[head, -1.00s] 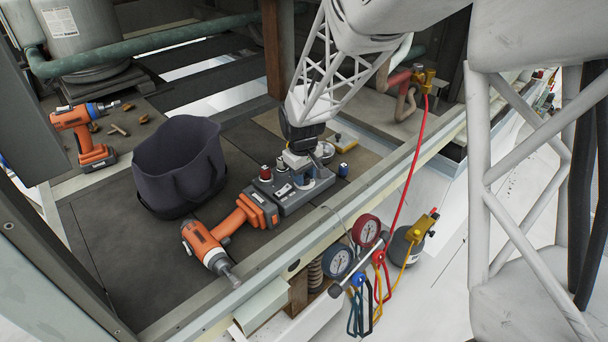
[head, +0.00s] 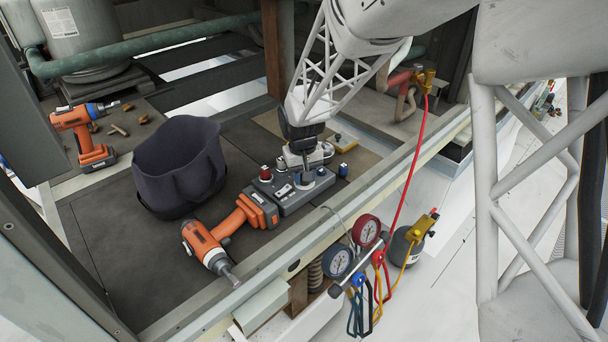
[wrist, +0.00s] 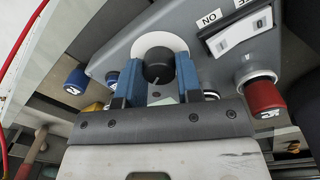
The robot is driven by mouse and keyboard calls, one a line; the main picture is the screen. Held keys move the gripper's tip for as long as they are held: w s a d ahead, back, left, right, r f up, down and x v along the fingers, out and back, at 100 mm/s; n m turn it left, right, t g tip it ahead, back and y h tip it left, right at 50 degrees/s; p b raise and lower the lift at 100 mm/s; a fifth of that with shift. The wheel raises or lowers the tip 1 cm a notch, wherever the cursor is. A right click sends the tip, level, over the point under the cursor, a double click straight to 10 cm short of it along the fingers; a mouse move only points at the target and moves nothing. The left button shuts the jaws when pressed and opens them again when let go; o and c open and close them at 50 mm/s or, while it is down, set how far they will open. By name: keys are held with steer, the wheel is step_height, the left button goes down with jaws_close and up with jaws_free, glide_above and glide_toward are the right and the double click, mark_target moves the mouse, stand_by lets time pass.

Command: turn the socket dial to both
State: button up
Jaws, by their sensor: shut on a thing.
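The dial (wrist: 158,62) is a dark round knob with a light pointer mark on a white disc, set in a grey control box (wrist: 215,70). In the wrist view the blue fingers of my gripper (wrist: 158,82) stand on either side of the dial and are shut on it. The disc's lower part is hidden by the gripper. In the head view my gripper (head: 307,170) comes down from above onto the grey box (head: 290,198), and the dial is mostly hidden. The dial's position labels cannot be read.
A blue knob (wrist: 76,80) is at left. An orange drill (head: 220,235) lies against the box; a dark bag (head: 178,165) stands behind it.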

steer(key=o, duration=0.9)
steer(key=shift+o, duration=0.2)
steer(key=shift+r, duration=0.1)
steer(key=shift+a+r, duration=0.15)
steer(key=shift+r, duration=3.65)
steer(key=shift+s+r, duration=0.1)
